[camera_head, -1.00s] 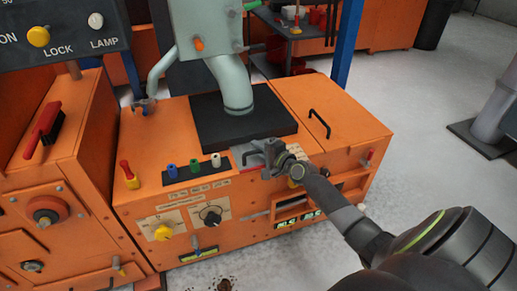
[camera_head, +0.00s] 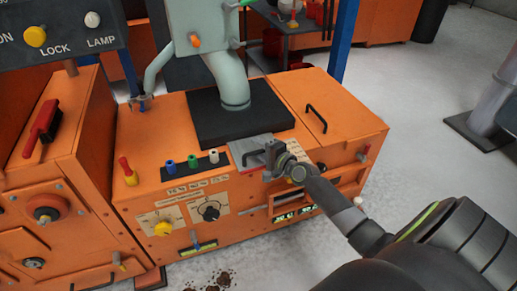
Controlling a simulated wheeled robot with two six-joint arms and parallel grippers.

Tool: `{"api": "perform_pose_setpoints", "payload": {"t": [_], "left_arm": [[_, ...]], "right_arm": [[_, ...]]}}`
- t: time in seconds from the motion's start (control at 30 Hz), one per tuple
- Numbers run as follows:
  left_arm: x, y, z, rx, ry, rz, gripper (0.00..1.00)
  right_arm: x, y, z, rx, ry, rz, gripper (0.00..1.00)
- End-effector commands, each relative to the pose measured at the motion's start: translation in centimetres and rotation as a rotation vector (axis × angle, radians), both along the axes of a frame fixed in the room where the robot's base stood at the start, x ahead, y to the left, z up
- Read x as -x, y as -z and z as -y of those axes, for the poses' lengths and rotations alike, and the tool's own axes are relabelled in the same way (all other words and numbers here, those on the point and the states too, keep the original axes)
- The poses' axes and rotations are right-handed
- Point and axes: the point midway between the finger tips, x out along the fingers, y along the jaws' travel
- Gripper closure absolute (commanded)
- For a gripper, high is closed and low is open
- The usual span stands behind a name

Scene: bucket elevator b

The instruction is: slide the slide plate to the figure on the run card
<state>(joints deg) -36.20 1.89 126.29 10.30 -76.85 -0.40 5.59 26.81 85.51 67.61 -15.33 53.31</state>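The slide plate (camera_head: 247,146) is a grey metal plate on top of the orange cabinet, in front of the black block under the pipe. A dark bar handle (camera_head: 252,157) stands at its front. My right gripper (camera_head: 271,156) is at the right end of this handle, its fingers very close to or on it. The gripper's own wrist hides the fingertips, so I cannot tell whether they are closed on the handle. Paper labels (camera_head: 188,190) with kg figures are on the front edge; their figures are too small to read surely. My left gripper is not in view.
Blue, green and white knobs (camera_head: 192,161) stand left of the plate, and a red-and-yellow lever (camera_head: 128,170) further left. A black handle (camera_head: 316,117) is on the cabinet's right lid. Green-lit displays (camera_head: 295,214) sit below my wrist. The pale pipe (camera_head: 231,80) rises behind.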

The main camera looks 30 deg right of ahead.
Motion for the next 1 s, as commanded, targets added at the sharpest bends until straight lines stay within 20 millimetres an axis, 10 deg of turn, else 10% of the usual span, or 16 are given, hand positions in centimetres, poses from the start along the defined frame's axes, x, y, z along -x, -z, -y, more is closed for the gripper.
{"api": "perform_pose_setpoints", "payload": {"t": [0.37, 1.0], "left_arm": [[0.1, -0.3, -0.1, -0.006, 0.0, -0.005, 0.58], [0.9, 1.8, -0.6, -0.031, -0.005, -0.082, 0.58]], "right_arm": [[1.3, -0.3, 0.3, 0.001, 0.001, -0.002, 0.65], [13.5, -2.3, 2.3, 0.002, -0.001, -0.003, 0.65]]}}
